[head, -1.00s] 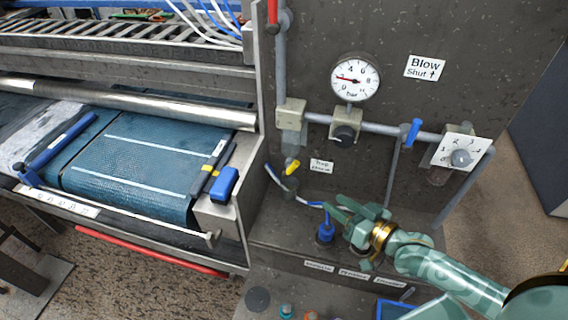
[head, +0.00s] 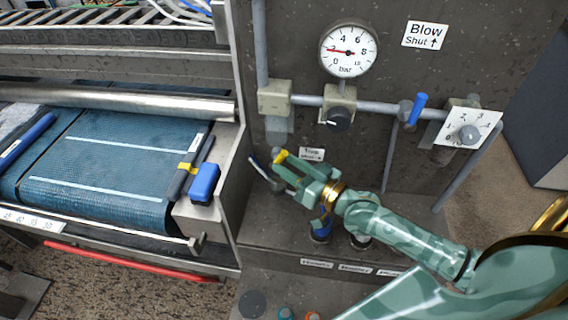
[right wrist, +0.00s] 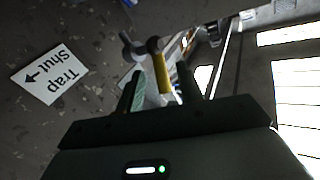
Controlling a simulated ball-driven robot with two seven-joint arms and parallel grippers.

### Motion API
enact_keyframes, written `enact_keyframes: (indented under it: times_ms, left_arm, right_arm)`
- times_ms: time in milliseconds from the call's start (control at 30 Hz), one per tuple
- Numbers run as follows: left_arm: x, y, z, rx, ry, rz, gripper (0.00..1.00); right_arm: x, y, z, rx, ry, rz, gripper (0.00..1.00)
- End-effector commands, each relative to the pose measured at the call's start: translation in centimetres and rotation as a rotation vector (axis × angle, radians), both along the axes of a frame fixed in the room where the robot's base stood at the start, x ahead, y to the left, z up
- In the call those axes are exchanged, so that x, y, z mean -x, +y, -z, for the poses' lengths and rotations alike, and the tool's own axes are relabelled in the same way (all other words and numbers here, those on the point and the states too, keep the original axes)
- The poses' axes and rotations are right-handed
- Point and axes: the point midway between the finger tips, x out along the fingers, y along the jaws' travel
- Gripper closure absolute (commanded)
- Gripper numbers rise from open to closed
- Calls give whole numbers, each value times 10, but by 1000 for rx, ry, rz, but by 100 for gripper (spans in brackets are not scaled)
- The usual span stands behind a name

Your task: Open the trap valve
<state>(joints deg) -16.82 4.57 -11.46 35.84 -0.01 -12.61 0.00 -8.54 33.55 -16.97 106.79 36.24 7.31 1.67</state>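The trap valve has a yellow lever (head: 281,156), seen below the pipework at the left of the panel. The lever also shows in the right wrist view (right wrist: 161,72), between my two fingers. A white label reading "Trap Shut" (right wrist: 50,76) with an arrow is beside it; it is small in the head view (head: 311,154). My right gripper (head: 288,168) is at the lever. In the right wrist view its fingers (right wrist: 158,88) stand apart, with a gap visible beside the lever. The fingers partly hide the valve body. My left gripper is out of view.
Above are a pressure gauge (head: 349,50), a black regulator knob (head: 339,119), a blue-handled valve (head: 414,108) and a numbered dial (head: 468,133). A blue fitting (head: 320,229) stands below my right gripper. The blue belt (head: 100,155) is at left.

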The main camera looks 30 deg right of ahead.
Motion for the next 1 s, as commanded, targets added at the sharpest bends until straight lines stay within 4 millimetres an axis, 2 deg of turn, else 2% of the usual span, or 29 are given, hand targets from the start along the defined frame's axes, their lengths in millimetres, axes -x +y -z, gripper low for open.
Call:
enact_keyframes:
  times_ms: [200,467,600,767,833,1000]
  left_arm:
    - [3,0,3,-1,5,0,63]
    - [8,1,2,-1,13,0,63]
    - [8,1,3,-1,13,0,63]
    - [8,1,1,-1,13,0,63]
    - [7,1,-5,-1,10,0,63]
    - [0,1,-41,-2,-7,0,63]
  right_arm:
    - [-16,7,0,-1,1,0,63]
    - [-16,7,0,1,2,0,63]
    - [-16,7,0,-1,1,0,100]
    - [-16,7,0,1,3,0,100]
    - [-17,7,-3,10,8,0,100]
    - [-18,9,-14,73,55,1,100]
